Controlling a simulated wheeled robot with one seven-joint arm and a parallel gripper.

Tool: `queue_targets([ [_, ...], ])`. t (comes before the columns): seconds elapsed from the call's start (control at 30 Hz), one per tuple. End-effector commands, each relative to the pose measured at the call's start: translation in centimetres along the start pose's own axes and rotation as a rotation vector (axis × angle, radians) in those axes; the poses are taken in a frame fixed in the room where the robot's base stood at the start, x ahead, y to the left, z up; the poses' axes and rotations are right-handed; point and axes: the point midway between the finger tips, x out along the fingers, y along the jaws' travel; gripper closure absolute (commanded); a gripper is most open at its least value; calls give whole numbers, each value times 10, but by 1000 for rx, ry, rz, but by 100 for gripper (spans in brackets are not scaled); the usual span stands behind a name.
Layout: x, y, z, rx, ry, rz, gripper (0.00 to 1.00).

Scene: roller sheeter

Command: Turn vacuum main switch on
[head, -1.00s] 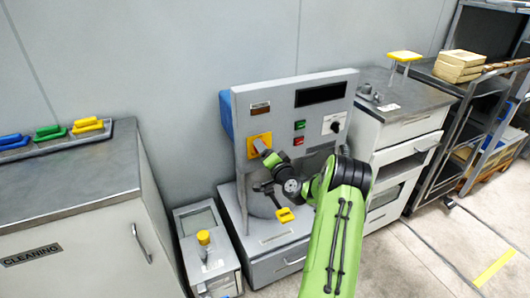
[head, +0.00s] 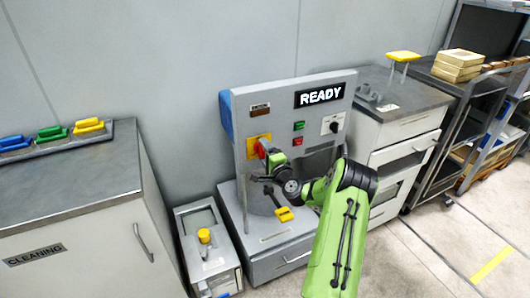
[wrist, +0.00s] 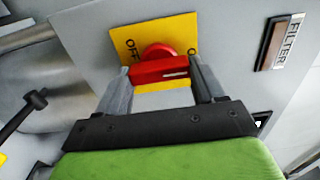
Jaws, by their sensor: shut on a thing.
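The vacuum main switch is a red rotary handle (wrist: 160,70) on a yellow plate (wrist: 182,28) marked OFF at the left; the marking at its right is partly hidden. My gripper (wrist: 161,75) is shut on the red handle, one finger at each end, and the handle bar lies crosswise in the wrist view. In the head view the red handle (head: 262,147) shows at the yellow plate (head: 257,138), partly behind my gripper (head: 268,155). The display (head: 320,95) on the panel reads READY.
A green button (head: 298,126), a red button (head: 297,141) and a black selector (head: 334,127) sit right of the switch. A FILTER indicator (wrist: 272,45) is near the switch. A black lever with a yellow grip (head: 284,214) hangs below my gripper.

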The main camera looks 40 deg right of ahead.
Motion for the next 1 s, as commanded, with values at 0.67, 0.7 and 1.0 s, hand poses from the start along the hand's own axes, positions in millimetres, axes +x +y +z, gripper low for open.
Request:
queue_targets([
  [0.67,0,2,0,13,0,3,6],
  [0.7,0,1,0,12,0,2,6],
  [1.0,-16,2,0,12,0,4,6],
])
